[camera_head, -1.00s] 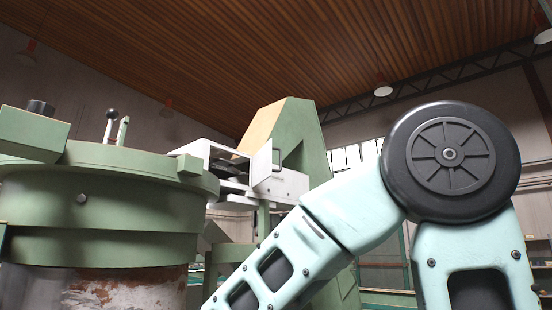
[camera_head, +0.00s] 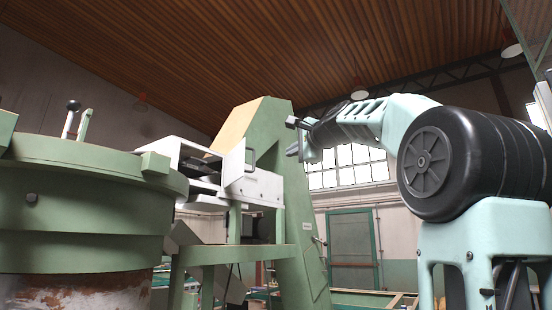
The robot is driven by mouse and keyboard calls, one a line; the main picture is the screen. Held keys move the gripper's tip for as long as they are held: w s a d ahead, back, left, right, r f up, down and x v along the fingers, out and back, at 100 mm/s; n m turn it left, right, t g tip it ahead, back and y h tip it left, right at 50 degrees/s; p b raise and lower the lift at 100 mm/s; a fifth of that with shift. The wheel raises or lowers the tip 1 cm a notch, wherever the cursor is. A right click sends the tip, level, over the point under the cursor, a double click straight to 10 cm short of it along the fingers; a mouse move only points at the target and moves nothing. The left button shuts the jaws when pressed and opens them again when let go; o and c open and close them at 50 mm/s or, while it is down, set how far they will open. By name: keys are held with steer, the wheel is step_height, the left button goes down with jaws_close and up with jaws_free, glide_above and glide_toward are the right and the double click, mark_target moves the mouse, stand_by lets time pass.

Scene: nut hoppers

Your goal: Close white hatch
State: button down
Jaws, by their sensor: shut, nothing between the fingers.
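The white hatch (camera_head: 237,172) is an upright white plate with a dark handle (camera_head: 251,158) on its right side. It stands open on the white box (camera_head: 266,188), whose dark inside shows to the left of the plate. My gripper (camera_head: 291,137) is shut and empty, up and to the right of the hatch, clear of it. Its fingers point left, toward the hatch's side. The hatch's hinge cannot be made out.
A big round green hopper (camera_head: 85,205) fills the left, with small levers (camera_head: 78,121) on top. A tall green chute (camera_head: 268,125) rises behind the white box. A green door (camera_head: 352,248) is at the back. Open air lies between the hatch and my gripper.

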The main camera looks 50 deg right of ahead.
mark_target(240, 166)
steer(key=w+p, duration=0.5)
steer(key=w, duration=0.6)
steer(key=shift+w+f, duration=0.1)
steer(key=shift+w+a, duration=0.1)
